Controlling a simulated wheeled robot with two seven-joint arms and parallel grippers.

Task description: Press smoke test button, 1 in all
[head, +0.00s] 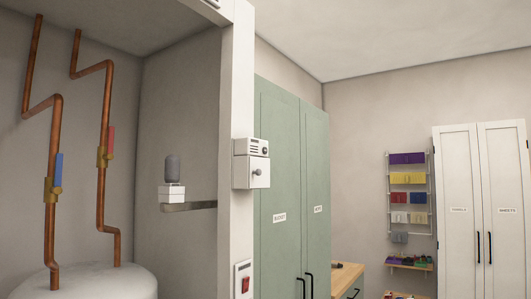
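No part that I can surely name as the smoke test button shows. A white wall box (251,164) is fixed to the white post at the middle; its upper part has dark slots and a small dark round spot (265,151), and its lower part has a small knob. A white plate with a red switch (244,284) sits lower on the same post. A white fitting (212,3) is cut off by the top edge, so I cannot tell what it is. Neither of my grippers is in view.
At left, a white tank (85,283) stands below copper pipes with a blue and a red valve handle. A grey device on a white box (172,194) rests on a small shelf. Green cabinets (291,190), a wall rack (408,195) and white cabinets (482,215) stand right.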

